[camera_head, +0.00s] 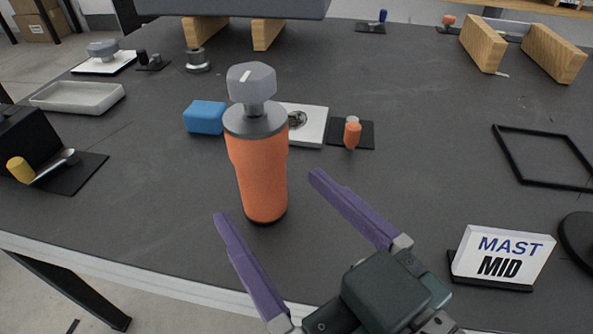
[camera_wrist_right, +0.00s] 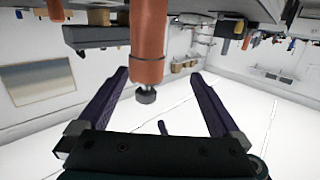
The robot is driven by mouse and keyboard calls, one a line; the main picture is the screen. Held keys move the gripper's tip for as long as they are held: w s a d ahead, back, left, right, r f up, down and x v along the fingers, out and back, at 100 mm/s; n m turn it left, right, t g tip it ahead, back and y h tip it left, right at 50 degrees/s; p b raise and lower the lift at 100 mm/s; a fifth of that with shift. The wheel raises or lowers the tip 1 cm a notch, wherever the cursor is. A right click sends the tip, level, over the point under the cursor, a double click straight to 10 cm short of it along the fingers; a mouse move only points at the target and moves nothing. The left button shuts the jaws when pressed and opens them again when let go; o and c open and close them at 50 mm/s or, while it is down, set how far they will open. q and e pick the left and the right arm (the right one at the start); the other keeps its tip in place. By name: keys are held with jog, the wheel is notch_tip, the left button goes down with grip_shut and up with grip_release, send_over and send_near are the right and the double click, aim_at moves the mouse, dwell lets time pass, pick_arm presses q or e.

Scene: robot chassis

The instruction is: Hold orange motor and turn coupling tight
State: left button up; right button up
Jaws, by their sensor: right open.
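The orange motor (camera_head: 260,170) stands upright on the dark table, a little left of centre in the head view. The grey faceted coupling (camera_head: 252,82), with a white mark, sits on its grey top collar. My right gripper (camera_head: 266,194) is open, its purple fingers reaching from the front right toward the motor's lower body, one fingertip on each side and apart from it. In the right wrist view, turned over, the orange motor (camera_wrist_right: 148,45) shows between and beyond the open fingers, with nothing held. My left gripper is not in view.
Behind the motor are a blue block (camera_head: 205,117), a white plate (camera_head: 308,128) and a small orange part (camera_head: 352,132) on a black pad.

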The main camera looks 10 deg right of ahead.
aim_at(256, 139)
jog(key=shift+m+t+h, duration=0.4)
jog(key=shift+t+h, duration=0.2)
jog(key=shift+t, duration=0.1)
jog(key=x, duration=0.3)
jog(key=d+x, duration=0.1)
jog(key=x, duration=0.5)
jog(key=shift+w+r, duration=0.2)
jog(key=shift+w, duration=0.45)
grip_shut()
dwell(0.6)
